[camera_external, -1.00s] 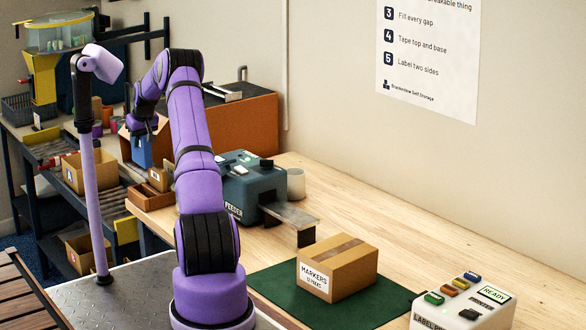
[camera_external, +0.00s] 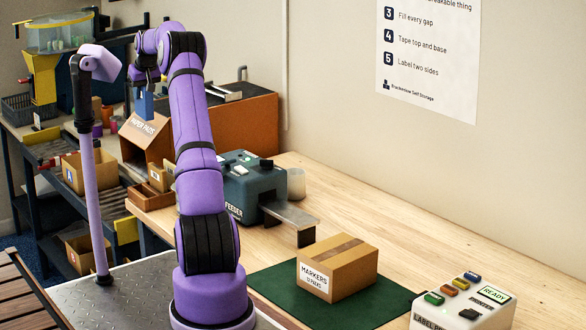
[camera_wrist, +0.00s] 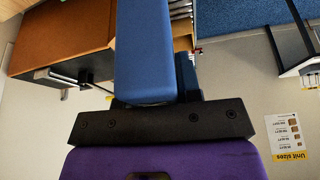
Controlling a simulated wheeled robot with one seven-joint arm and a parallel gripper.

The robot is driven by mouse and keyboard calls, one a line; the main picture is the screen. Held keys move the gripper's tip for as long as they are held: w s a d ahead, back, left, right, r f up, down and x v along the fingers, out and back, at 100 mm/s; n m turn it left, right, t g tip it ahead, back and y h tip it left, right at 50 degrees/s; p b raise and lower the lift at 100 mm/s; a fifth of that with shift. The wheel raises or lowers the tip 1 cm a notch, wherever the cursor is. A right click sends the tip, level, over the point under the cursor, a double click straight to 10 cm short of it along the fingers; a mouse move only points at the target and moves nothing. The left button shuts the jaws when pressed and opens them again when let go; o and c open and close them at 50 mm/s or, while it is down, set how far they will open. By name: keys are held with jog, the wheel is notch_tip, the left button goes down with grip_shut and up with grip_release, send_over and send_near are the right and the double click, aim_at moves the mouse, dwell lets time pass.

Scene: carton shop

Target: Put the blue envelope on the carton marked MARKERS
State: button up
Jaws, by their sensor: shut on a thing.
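The blue envelope (camera_external: 144,104) is held by my gripper (camera_external: 146,82) at the upper left of the external view, just above an open brown box. My gripper is shut on it, and its lower part hangs below the jaws. In the wrist view a large blue surface (camera_wrist: 145,45), which looks like the envelope, stands out from the black gripper body. The carton marked MARKERS (camera_external: 353,276) is a closed tan box with a brown tape strip on its flat, bare top. It sits on a green mat (camera_external: 289,302), far from my gripper.
The brown box marked PAPER PADS (camera_external: 145,131) stands under my gripper. The grey feeder machine (camera_external: 248,184) with its metal chute (camera_external: 292,216) lies between there and the carton. A label printer (camera_external: 465,309) stands right of the mat. The wooden bench (camera_external: 420,245) behind the carton is clear.

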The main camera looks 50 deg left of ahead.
jog(key=w+d+r+m+t+h, duration=0.15)
jog(key=w+d+m, duration=0.45)
jog(key=d, duration=0.7)
jog(key=w+d+r+m+t+h, duration=0.1)
jog(key=w+d+r+m+h, duration=0.15)
jog(key=w+d+m, duration=0.75)
jog(key=w+d+r+m+t+h, duration=0.1)
jog(key=w+d+r+m+t, duration=0.15)
jog(key=d, duration=1.35)
jog(key=d+f+m+g+h, duration=0.1)
jog(key=d+m+g+h, duration=0.2)
jog(key=d+m, duration=1.1)
jog(key=s+d+f+m+g+h, duration=0.1)
jog(key=s+d+f, duration=0.15)
jog(key=d, duration=0.85)
jog(key=s+d+f+m+g, duration=0.15)
jog(key=d+f, duration=0.25)
jog(key=d, duration=0.7)
jog(key=f, duration=1.7)
jog(key=shift+s+a+f, duration=0.15)
jog(key=shift+a+f, duration=0.05)
jog(key=shift+f, duration=0.2)
jog(key=shift+f, duration=0.1)
jog(key=o, duration=1)
